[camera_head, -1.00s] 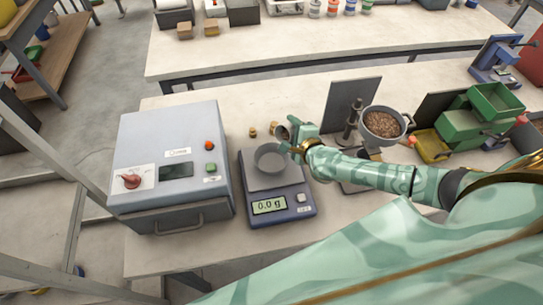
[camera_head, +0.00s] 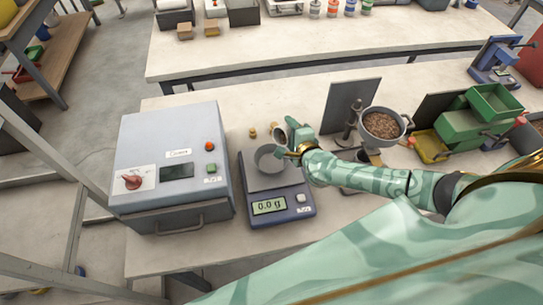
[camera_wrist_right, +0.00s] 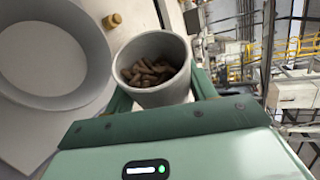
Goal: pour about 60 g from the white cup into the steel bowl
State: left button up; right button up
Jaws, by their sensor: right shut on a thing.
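The white cup (camera_wrist_right: 165,95) is between the fingers of my right gripper (camera_wrist_right: 160,88), which is shut on it. Brown pellets (camera_wrist_right: 148,73) lie inside the cup, below its rim. In the head view the cup (camera_head: 281,136) is tilted, close to the back right rim of the steel bowl (camera_head: 270,170), with my right gripper (camera_head: 287,139) partly hiding it. The bowl stands on the scale (camera_head: 256,189), whose display reads 0.0 g. In the right wrist view the bowl (camera_wrist_right: 92,75) is left of the cup and looks empty where it shows. My left gripper is not in view.
A grey machine (camera_head: 150,150) with a red knob stands left of the scale. A pan of pellets (camera_head: 380,126) on a stand and green bins (camera_head: 465,128) are to the right, beyond my forearm.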

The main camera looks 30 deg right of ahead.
jog(key=shift+a, duration=0.15)
jog(key=shift+a+r+n+p, duration=0.15)
jog(key=shift+a+n+p, duration=0.05)
jog(key=shift+n+p, duration=0.1)
jog(key=shift+s+a+h, duration=0.1)
jog(key=shift+h, duration=0.2)
jog(key=shift+a, duration=0.1)
dwell(0.4)
jog(key=shift+f+n, duration=0.2)
jog(key=shift+n, duration=0.2)
jog(key=shift+f+t, duration=0.1)
jog(key=shift+t, duration=0.2)
jog(key=shift+a, duration=0.1)
jog(key=shift+f+n+h, duration=0.1)
jog(key=shift+n+h, duration=0.2)
